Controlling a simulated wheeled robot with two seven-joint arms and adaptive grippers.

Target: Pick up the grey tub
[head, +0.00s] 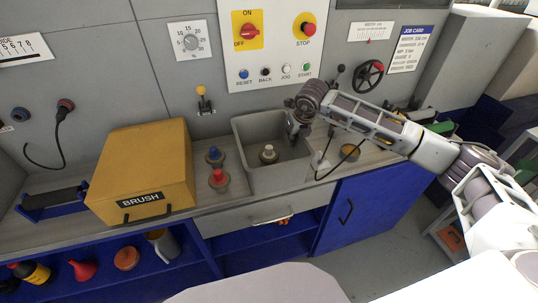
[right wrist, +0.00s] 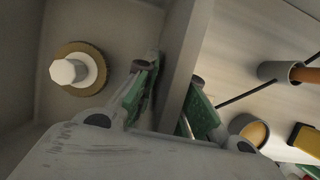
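The grey tub (head: 241,132) is an open box on the counter, upright below the control panel. A brass-coloured fitting with a white knob (head: 268,153) stands inside it; this fitting also shows in the right wrist view (right wrist: 72,72). My right gripper (head: 298,130) points down at the tub's right wall. In the right wrist view the tub's wall (right wrist: 184,60) runs between the two green fingers, one inside and one outside. The fingers are drawn in close and appear shut on the wall; the exact contact is partly hidden. My left gripper is out of view.
A yellow box marked BRUSH (head: 140,170) stands left of the tub. A blue knob (head: 214,155) and a red knob (head: 218,178) stand between them. The control panel (head: 272,40) rises behind. A round orange-topped container (head: 350,150) sits to the right.

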